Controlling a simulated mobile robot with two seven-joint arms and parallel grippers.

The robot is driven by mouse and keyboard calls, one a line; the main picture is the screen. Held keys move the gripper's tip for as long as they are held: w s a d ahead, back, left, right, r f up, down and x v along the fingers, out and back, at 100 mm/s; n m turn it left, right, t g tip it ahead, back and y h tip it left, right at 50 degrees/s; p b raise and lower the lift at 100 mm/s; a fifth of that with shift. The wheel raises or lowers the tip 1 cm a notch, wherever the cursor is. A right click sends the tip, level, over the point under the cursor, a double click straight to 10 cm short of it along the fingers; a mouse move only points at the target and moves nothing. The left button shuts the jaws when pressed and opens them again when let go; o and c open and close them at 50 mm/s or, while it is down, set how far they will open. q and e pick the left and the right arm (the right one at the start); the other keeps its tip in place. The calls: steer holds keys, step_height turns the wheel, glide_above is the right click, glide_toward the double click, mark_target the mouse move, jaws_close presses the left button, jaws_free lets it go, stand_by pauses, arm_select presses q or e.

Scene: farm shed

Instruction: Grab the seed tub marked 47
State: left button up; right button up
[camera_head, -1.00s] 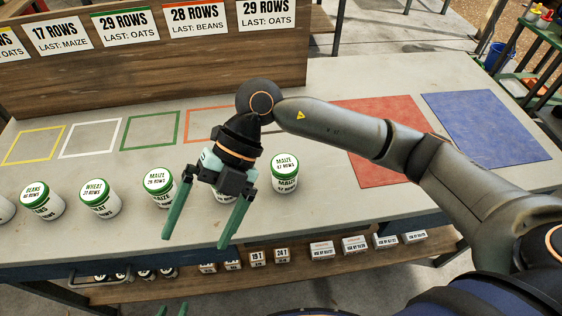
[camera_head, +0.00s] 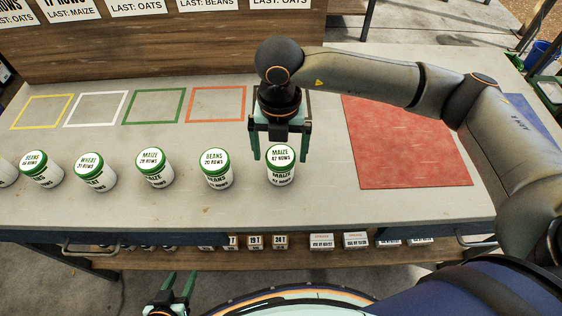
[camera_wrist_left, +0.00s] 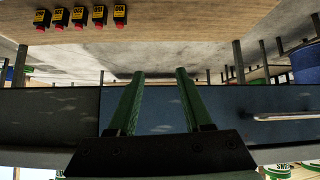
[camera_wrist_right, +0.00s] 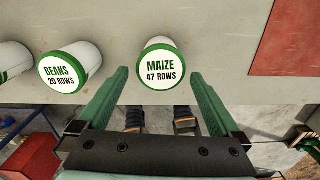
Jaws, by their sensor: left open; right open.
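The seed tub marked maize, 47 rows (camera_head: 281,175), is white with a green-rimmed lid and stands upright on the bench. It also shows in the right wrist view (camera_wrist_right: 161,64), ahead of the fingers and roughly between their lines. My right gripper (camera_head: 280,158) is open and empty, at the tub's far side in the head view; whether a finger touches it I cannot tell. In the right wrist view the fingers (camera_wrist_right: 160,78) are spread wide. My left gripper (camera_head: 180,285) is open and empty, low in front of the bench; its fingers also show in the left wrist view (camera_wrist_left: 157,75).
The beans tub marked 20 rows (camera_head: 215,170) stands just left of the 47 tub. The maize (camera_head: 153,168), wheat (camera_head: 96,172) and another beans tub (camera_head: 41,170) continue the row leftward. A red mat (camera_head: 405,145) lies to the right. Coloured outlines lie behind the tubs.

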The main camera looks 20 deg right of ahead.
steer(key=f, duration=0.4)
steer(key=f+p, duration=0.1)
steer(key=f, duration=0.1)
steer(key=shift+w+d+f, duration=0.15)
steer(key=shift+w+f, duration=0.1)
steer(key=shift+f, duration=0.05)
steer(key=shift+r, duration=0.1)
steer(key=c, duration=1.4)
